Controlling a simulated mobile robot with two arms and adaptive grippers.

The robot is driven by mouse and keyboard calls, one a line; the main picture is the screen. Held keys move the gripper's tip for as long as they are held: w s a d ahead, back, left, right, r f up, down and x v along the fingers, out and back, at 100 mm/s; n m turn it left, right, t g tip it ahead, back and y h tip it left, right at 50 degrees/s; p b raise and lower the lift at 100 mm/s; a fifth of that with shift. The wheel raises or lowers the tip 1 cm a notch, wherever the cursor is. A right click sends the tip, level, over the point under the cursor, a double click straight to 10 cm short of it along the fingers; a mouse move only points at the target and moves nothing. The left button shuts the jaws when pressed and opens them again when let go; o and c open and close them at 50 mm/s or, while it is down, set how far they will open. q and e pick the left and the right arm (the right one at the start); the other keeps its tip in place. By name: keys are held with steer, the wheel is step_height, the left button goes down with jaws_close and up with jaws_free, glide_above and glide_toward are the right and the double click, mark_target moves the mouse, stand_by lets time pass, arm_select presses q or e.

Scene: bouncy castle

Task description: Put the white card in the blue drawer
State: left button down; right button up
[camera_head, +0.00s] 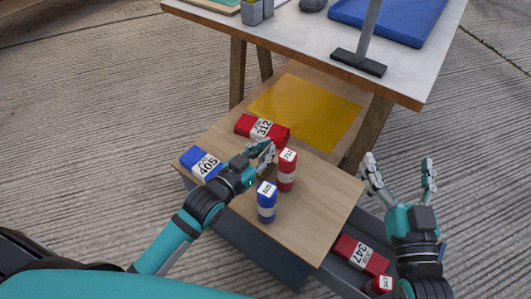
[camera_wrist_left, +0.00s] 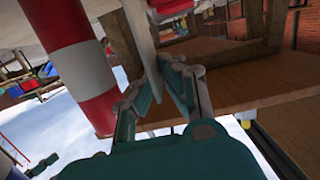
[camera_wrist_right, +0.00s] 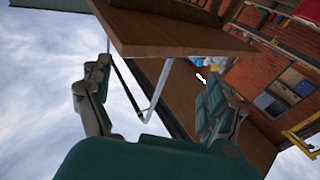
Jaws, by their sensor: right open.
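The card does not show clearly in the head view. My right gripper (camera_head: 400,180) is open and empty, right of the unit. A grey open drawer (camera_head: 338,274) extends below the top at the right. No clearly blue drawer shows; the unit's grey-blue side (camera_head: 250,250) is partly hidden.
A white-topped table (camera_head: 300,35) stands behind.

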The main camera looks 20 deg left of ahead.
arm_select(q)
steer(key=shift+f, duration=0.3)
steer(key=shift+f, duration=0.15)
steer(key=c, duration=1.5)
jaws_free()
